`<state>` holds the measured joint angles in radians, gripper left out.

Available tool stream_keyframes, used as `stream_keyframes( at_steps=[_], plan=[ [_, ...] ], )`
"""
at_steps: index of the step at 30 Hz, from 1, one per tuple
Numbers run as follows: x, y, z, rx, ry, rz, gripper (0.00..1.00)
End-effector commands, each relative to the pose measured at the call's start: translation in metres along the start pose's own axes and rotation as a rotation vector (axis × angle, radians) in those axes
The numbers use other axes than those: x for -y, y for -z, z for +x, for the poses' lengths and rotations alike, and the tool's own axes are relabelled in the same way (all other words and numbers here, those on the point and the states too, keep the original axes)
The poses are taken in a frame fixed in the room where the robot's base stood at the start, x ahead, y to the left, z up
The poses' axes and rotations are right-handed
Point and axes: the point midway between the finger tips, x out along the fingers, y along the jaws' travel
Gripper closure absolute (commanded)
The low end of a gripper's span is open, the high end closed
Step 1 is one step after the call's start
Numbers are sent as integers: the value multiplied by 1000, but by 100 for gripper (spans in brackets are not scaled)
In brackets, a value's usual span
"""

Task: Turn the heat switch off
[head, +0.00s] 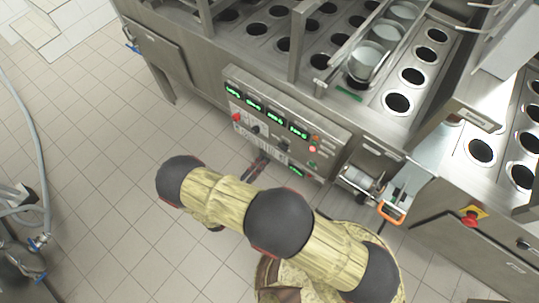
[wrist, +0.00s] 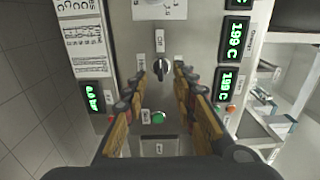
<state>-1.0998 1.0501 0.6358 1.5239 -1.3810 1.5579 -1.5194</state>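A black rotary switch (wrist: 161,68) sits on the grey control panel (wrist: 205,20) in the wrist view, with an "Off" label (wrist: 159,40) above it. Its grip stands roughly upright in the picture. A smaller label beside it is too small to read, so I cannot tell for sure that it is the heat switch. My gripper (wrist: 160,78) is open, its fingertips left and right of the switch; contact cannot be told. In the head view my gripper (head: 259,165) is at the panel's lower edge, and the control panel (head: 270,110) shows green displays and several buttons.
A green button (wrist: 158,117) lies between my fingers in the wrist view. A red button (head: 236,117) is at the panel's left in the head view. An orange handle (head: 391,212) sticks out at right. The tiled floor (head: 110,200) at left is mostly clear.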

Motion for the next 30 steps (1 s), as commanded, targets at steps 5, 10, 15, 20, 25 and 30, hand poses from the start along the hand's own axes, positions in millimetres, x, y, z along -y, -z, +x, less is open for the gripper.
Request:
stream_keyframes(
  at_steps=[5, 10, 15, 20, 25, 30],
  plan=[
    [0, -1, -25, 2, 0, 1, 73],
    [0, 0, -34, 0, 0, 1, 73],
    [0, 0, -35, -1, 0, 0, 73],
    [0, 0, -35, -1, 0, 0, 73],
    [0, 0, -35, -1, 0, 1, 73],
    [0, 0, -35, -1, -1, 31, 73]
  ],
)
